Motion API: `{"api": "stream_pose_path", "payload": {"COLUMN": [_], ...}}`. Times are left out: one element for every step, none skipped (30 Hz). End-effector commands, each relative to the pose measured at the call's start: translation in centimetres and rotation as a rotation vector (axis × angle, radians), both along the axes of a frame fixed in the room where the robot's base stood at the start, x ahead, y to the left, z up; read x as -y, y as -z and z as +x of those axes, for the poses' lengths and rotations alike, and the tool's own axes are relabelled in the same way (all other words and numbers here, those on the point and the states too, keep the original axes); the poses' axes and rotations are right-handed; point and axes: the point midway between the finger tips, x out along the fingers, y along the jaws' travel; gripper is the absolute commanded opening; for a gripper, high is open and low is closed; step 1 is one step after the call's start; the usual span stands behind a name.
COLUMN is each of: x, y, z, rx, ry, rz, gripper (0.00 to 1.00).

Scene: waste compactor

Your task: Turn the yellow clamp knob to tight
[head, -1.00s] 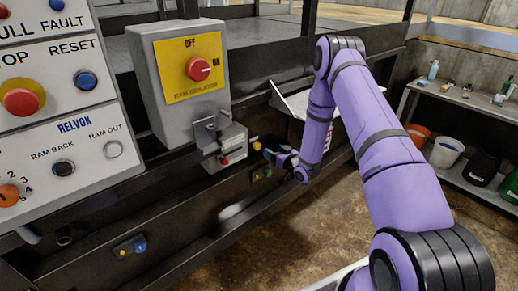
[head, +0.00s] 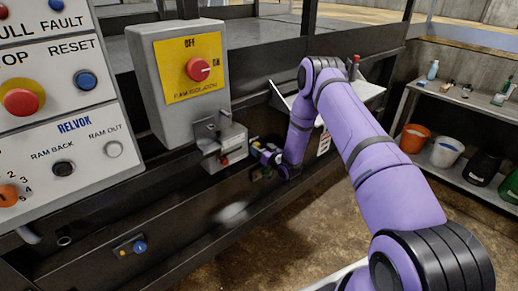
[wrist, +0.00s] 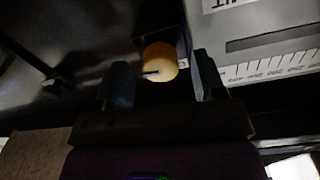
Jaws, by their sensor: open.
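The yellow clamp knob (wrist: 160,64) is a round cap with a dark pointer line toward its left side in the wrist view. It sits on a dark mount. My gripper (wrist: 161,72) is open, with one dark finger on each side of the knob and a visible gap on both sides. I cannot tell how far the fingertips reach along it. In the head view my gripper (head: 264,153) is small, beside the grey box with a red button, and largely hides the knob.
A grey bracketed box (head: 225,145) stands just left of my gripper, below the yellow isolator panel (head: 190,68). A pale panel with a printed scale (wrist: 270,65) lies right of the fingers. A shelf with buckets (head: 446,151) stands at the far right.

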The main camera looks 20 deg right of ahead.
Motion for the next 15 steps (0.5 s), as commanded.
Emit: {"api": "stream_pose_path", "payload": {"x": [-0.15,-0.2,-0.24,-0.27,-0.28,-0.29,-0.29,-0.29,-0.29,-0.29,-0.29,-0.29,-0.28,-0.28,-0.28], "y": [-0.01,0.0,0.0,0.0,0.01,0.01,0.0,0.0,0.0,0.0,0.0,0.0,-0.01,-0.01,-0.01], "z": [0.37,0.51,0.67,0.77,0.84,0.88,0.92,0.92,0.92,0.92,0.91,0.91,0.9,0.9,0.9], "rx": [0.001,0.001,0.0,0.0,0.0,0.0,0.0,0.0,0.0,0.0,0.0,0.0,0.0,0.0,0.0], "ry": [-0.001,-0.001,-0.001,-0.001,-0.001,0.0,0.0,0.0,0.0,0.0,0.0,0.0,0.0,0.0,0.0], "rz": [0.0,0.0,0.001,0.001,0.001,0.001,0.001,0.001,0.001,0.001,0.001,0.001,0.001,0.001,0.001], "gripper": [0.63,0.63,0.63,0.63,0.63,0.63,0.63,0.63,0.63,0.63,0.63,0.63,0.61,0.54,0.45]}}
